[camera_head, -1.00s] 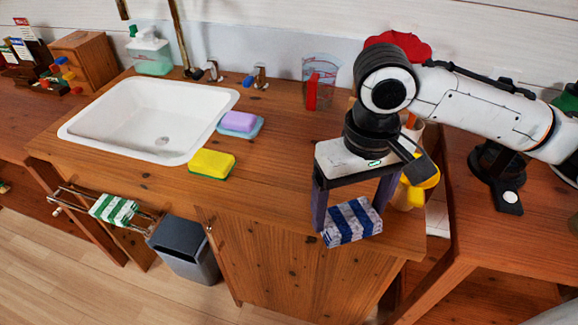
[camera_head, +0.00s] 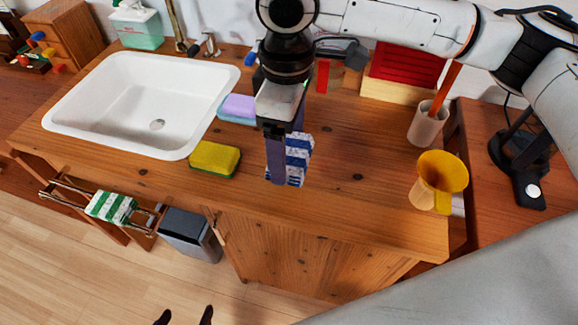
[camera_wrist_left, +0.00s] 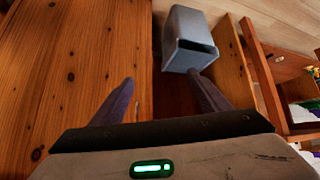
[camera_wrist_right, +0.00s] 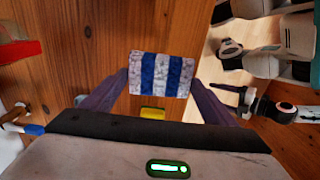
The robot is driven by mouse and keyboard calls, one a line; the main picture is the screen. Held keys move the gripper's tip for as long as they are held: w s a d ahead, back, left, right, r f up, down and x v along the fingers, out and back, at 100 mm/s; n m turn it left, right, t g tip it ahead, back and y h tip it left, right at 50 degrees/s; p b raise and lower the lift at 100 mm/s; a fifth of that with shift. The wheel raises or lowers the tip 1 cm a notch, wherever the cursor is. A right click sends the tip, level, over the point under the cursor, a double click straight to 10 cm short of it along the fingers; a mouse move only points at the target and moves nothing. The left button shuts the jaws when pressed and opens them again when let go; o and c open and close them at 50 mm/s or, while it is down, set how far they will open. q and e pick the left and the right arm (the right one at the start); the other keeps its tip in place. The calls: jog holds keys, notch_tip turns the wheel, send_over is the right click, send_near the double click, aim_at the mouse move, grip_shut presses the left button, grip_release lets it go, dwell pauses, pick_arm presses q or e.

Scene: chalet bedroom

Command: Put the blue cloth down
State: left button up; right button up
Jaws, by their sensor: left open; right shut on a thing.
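The blue-and-white striped cloth (camera_head: 299,158) is held between the fingers of my right gripper (camera_head: 281,176), over the wooden counter to the right of the yellow sponge. In the right wrist view the cloth (camera_wrist_right: 162,75) spans the gap between both fingers. I cannot tell whether it touches the counter. My left gripper (camera_head: 185,316) shows only its dark fingertips at the bottom edge of the head view. In the left wrist view its fingers are apart and empty, with the counter edge and grey bin beyond.
The yellow sponge (camera_head: 215,158), purple sponge (camera_head: 239,106) and white sink (camera_head: 140,105) lie left. A grey bin (camera_head: 190,235) stands below.

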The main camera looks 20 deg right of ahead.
aim_at(288, 165)
jog(key=shift+f, duration=3)
jog(key=shift+f, duration=0.1)
jog(key=o, duration=1.1)
notch_tip(288, 165, up, 12)
jog(key=shift+r, duration=0.15)
